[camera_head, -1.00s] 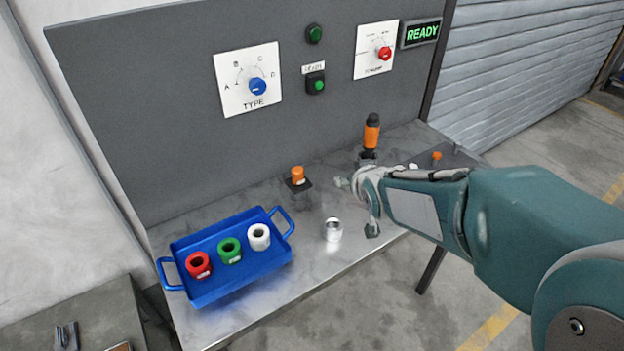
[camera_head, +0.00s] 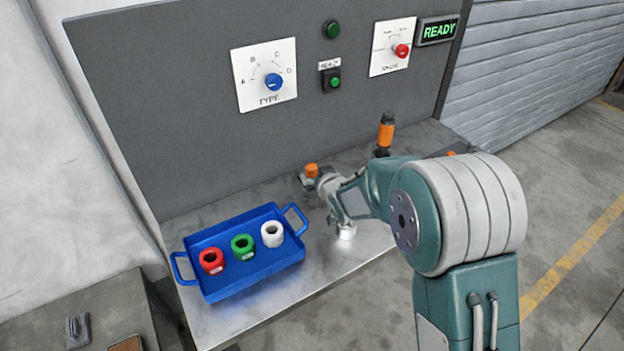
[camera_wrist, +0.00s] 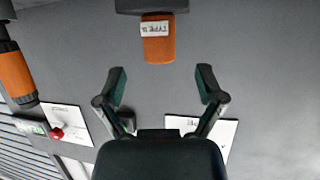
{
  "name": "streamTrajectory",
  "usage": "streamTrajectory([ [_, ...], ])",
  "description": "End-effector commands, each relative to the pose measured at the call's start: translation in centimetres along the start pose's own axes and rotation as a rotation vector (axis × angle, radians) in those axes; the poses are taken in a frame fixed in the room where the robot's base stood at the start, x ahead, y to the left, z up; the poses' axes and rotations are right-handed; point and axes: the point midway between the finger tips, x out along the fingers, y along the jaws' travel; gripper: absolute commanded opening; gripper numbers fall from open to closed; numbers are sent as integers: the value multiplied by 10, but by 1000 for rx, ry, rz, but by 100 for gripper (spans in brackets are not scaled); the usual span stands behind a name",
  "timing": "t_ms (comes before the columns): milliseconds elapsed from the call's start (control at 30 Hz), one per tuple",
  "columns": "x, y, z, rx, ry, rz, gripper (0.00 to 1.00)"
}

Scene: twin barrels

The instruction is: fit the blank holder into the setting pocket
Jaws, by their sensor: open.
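A short orange cylinder with a white type label stands on a black block and may be the blank holder; it shows in the wrist view (camera_wrist: 158,45), upside down, and in the head view (camera_head: 311,170). The black block (camera_wrist: 150,6) may be the setting pocket, but I cannot tell. My gripper (camera_wrist: 161,72) is open and empty. Its two fingers point at the orange cylinder, which lies just beyond the fingertips, centred between them. In the head view my gripper (camera_head: 320,190) is low over the bench, and my arm hides part of the bench.
A blue tray (camera_head: 225,286) at left holds red, green and white rings. An orange-and-black tool (camera_head: 386,132) stands upright behind my arm. The grey panel (camera_head: 190,120) rises behind the bench.

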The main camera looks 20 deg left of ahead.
Motion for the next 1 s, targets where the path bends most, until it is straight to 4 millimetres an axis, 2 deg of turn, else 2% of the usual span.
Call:
streamTrajectory([
  [333,46,2,0,1,1,0,88],
  [633,51,1,-1,1,1,1,88],
  [667,51,1,-1,1,1,1,83],
  [700,51,1,0,1,1,1,65],
  [767,51,1,0,1,1,1,39],
  [800,51,1,0,1,1,1,21],
  [833,51,1,0,1,1,1,8],
  [867,51,1,0,1,1,1,0],
  [1000,51,1,-2,1,3,1,0],
])
